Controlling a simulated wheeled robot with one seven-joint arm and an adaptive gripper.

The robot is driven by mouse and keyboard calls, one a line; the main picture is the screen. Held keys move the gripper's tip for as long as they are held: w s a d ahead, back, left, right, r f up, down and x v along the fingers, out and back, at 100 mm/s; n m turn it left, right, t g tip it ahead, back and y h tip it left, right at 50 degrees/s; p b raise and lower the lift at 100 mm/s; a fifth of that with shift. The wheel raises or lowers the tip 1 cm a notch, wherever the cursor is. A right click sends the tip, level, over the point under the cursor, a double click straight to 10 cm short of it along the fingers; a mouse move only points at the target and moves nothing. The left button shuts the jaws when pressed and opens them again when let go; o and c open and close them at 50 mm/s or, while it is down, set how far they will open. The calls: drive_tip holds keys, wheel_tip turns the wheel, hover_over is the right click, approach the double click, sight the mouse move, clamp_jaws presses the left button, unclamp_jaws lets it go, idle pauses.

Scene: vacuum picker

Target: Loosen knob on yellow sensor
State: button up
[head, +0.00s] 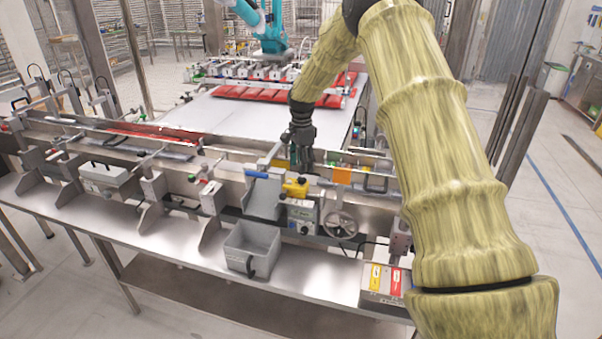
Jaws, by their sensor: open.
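The yellow sensor (296,188) sits on the machine's front rail, just right of a blue-edged grey plate. Its knob is too small to make out. My gripper (305,166) hangs at the end of my arm, above and slightly behind the sensor, pointing down. The gripper looks apart from the sensor, though the exact gap is hard to judge. Its dark fingers are open, and I see nothing held between them.
A handwheel (341,225) and an orange block (342,176) are right of the sensor. A control box (385,283) with yellow and red labels stands at front right. Rails and brackets crowd the left.

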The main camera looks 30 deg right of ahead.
sight(302, 178)
drive_tip(key=shift+f+p, duration=0.75)
drive_tip(key=shift+f, duration=1.95)
drive_tip(key=shift+c, duration=0.5)
drive_tip(key=c, duration=1)
